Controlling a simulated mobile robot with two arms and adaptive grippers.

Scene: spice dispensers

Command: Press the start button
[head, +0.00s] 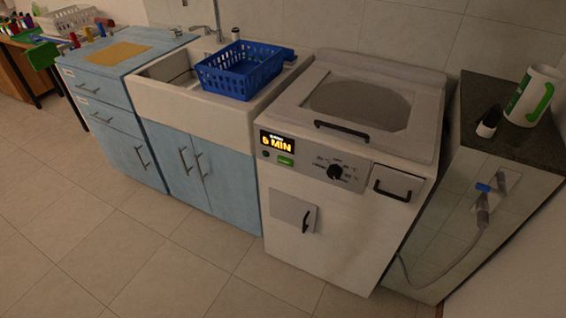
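A white top-loading washing machine (339,180) stands right of the sink. Its front panel has a lit display (278,142) that appears to read "6 MIN". Below the display is a green button (285,160), with a small dark round button (266,154) to its left. The green button's label is too small to read, so I cannot be sure it is the start button. A black dial (335,172) sits right of these. The lid on top, with a black handle (342,131), is closed. Neither of my grippers shows in the head view.
A blue basket (240,70) rests on the sink (160,98). A hose (455,263) hangs beside the machine. The tiled floor (150,255) in front is clear.

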